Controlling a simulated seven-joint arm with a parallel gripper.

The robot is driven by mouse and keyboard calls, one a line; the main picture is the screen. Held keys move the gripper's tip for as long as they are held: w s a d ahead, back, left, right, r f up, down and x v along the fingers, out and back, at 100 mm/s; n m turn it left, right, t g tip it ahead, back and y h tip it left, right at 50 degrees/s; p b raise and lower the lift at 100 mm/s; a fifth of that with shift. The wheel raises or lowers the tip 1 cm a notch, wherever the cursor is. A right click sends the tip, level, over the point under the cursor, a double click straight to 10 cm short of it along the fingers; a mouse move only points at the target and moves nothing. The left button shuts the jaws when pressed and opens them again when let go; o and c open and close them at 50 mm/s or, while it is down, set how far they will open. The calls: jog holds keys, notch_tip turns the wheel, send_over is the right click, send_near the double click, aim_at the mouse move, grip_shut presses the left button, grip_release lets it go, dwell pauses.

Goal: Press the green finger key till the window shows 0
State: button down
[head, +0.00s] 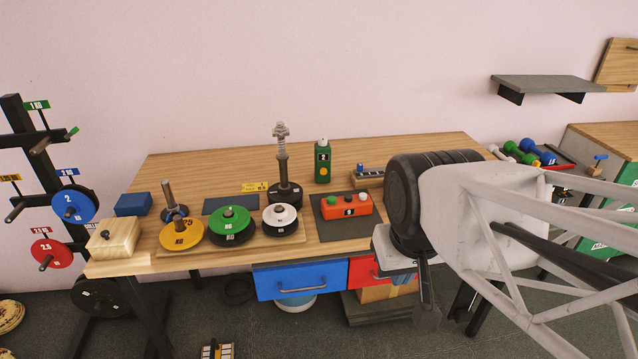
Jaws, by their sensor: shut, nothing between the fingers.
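An orange-red box (331,212) lies on a dark mat on the table, right of the plates. My gripper (427,318) points down at the table's front edge, right of and nearer than the box. It is shut and empty, apart from every key.
A green bottle-like device (322,174) with a small window and orange button stands behind the box. Yellow, green and white plates lie on a board to the left, beside a tall post (283,168). Blue and red drawers hang below the table. My arm covers the table's right end.

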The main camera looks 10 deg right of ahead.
dwell(0.9)
jog(key=m+t+y, duration=0.4)
jog(key=m+y, duration=0.2)
jog(key=m, duration=1.3)
send_over(331, 199)
notch_tip(331, 199, down, 9)
jog(key=shift+s+f+n, duration=0.1)
jog(key=shift+n, duration=0.2)
jog(key=shift+f, duration=4.3)
jog(key=shift+f, duration=0.2)
